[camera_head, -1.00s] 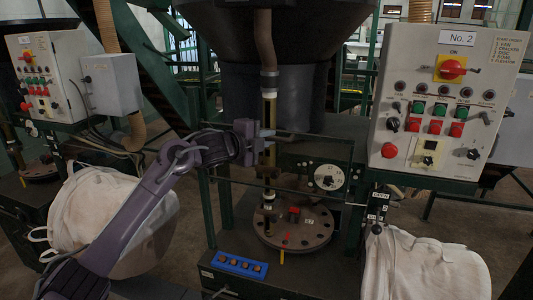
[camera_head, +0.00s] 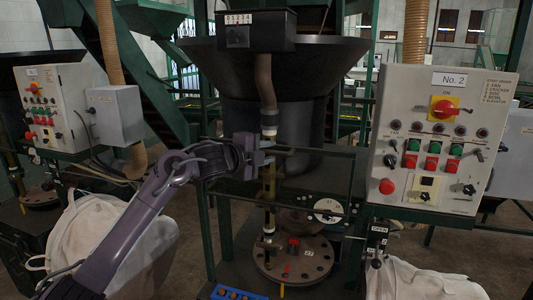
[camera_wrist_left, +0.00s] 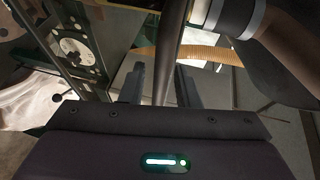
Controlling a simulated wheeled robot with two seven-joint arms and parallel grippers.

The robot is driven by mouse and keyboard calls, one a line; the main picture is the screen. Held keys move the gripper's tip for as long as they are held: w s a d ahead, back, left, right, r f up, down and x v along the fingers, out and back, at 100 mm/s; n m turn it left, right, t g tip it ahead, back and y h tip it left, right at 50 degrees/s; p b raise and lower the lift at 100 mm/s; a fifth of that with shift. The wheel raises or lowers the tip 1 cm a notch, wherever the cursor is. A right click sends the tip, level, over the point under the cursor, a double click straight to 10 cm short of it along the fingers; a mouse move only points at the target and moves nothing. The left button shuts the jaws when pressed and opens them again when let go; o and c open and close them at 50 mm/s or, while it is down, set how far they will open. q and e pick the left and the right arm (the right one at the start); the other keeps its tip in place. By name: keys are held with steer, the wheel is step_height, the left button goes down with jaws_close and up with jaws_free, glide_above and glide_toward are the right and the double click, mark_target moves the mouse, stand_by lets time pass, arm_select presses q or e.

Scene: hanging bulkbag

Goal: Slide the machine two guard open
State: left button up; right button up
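The machine two guard is a thin dark-green frame with a top rail (camera_head: 318,151) and a lower rail in the head view, standing in front of the hose pipe and the round plate. My left gripper (camera_head: 268,152) is at its top rail, left of the middle. In the left wrist view the two dark fingers (camera_wrist_left: 162,82) stand on either side of a dark bar (camera_wrist_left: 172,45), close around it; finger contact is hard to make out. The guard's rail stands above the dial (camera_head: 328,210). My right gripper is not in view.
The No. 2 control panel (camera_head: 434,135) stands right of the guard. A round bolted plate (camera_head: 293,262) lies below it, and a black hopper (camera_head: 275,70) hangs above. White bags (camera_head: 100,240) sit at left and lower right.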

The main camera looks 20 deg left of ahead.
arm_select(q)
steer(key=shift+o, duration=0.2)
steer(key=shift+s+a, duration=0.1)
steer(key=shift+s+a+b, duration=0.1)
steer(key=shift+s+b, duration=0.15)
steer(key=shift+b, duration=0.1)
steer(key=b+v, duration=0.3)
steer(key=v, duration=0.4)
